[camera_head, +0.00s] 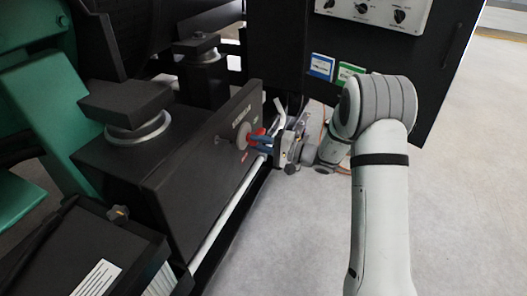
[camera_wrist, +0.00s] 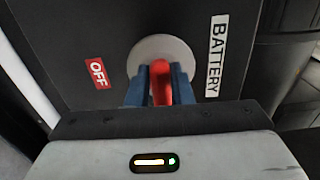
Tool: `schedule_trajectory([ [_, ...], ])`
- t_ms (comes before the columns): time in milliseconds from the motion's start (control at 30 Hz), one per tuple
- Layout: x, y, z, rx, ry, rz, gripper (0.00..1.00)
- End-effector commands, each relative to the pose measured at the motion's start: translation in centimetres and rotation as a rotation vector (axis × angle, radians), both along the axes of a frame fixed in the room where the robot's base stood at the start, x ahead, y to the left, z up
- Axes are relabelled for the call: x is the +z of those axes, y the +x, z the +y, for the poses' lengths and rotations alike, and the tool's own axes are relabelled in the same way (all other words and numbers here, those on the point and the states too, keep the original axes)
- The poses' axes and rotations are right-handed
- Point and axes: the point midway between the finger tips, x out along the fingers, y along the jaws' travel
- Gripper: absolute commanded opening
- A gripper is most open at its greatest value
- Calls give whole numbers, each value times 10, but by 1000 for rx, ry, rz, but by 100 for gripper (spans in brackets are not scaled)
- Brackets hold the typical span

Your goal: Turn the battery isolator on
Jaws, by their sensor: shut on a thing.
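The battery isolator has a red handle (camera_head: 258,132) on a round grey disc (camera_head: 242,136), set in the face of a black box. In the wrist view the red handle (camera_wrist: 161,82) stands between the two blue fingers of my gripper (camera_wrist: 155,88), in front of the grey disc (camera_wrist: 150,47). My gripper (camera_head: 263,142) is shut on the handle. A red OFF label (camera_wrist: 97,73) lies left of the disc in the wrist view and a white BATTERY label (camera_wrist: 216,56) lies right of it. The fingers partly hide the handle and the disc's lower part.
A black cabinet with a white knob panel (camera_head: 375,12) stands behind my arm. Blue (camera_head: 321,67) and green (camera_head: 349,73) labels are on its face. A pale rail (camera_head: 228,212) runs below the isolator box. Grey floor (camera_head: 465,190) is open at the right.

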Motion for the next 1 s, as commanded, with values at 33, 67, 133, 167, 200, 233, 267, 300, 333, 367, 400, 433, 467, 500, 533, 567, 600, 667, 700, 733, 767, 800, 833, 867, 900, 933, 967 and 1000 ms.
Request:
schedule_trajectory([
  [33, -7, -4, 3, 11, -7, -4, 0],
  [67, -6, -4, 3, 11, -10, -9, 0],
  [133, -6, -4, 3, 11, -13, -18, 0],
  [167, -6, -4, 3, 11, -14, -22, 0],
  [200, -5, -4, 3, 11, -15, -24, 0],
  [233, -5, -4, 3, 11, -17, -26, 0],
  [267, -5, -4, 3, 11, -17, -27, 0],
  [300, -5, -4, 3, 10, -17, -28, 0],
  [333, -5, -4, 3, 10, -18, -29, 0],
  [367, -5, -4, 3, 10, -18, -29, 0],
  [400, -5, -4, 2, 10, -18, -29, 0],
  [433, -5, -3, 2, 10, -18, -29, 0],
  [467, -5, -3, 2, 10, -18, -29, 0],
  [500, -5, -3, 2, 10, -18, -29, 0],
  [533, -5, -3, 2, 10, -18, -29, 0],
  [567, -5, -3, 2, 10, -18, -29, 0],
  [600, -5, -3, 2, 10, -18, -29, 0],
  [667, -4, -3, 2, 9, -18, -29, 25],
  [700, -4, -3, 2, 9, -17, -29, 28],
  [733, -4, -3, 2, 8, -17, -30, 31],
  [767, -4, -2, 2, 7, -16, -30, 33],
  [800, -3, -2, 1, 6, -17, -31, 36],
  [833, -3, -2, 1, 6, -16, -32, 39],
  [867, -3, -2, 1, 5, -16, -32, 41],
  [900, -2, -1, 1, 4, -16, -32, 42],
  [933, -2, -1, 0, 4, -15, -33, 42],
  [967, -2, -1, 0, 4, -15, -33, 42],
  [1000, -2, -1, 0, 3, -15, -33, 42],
])
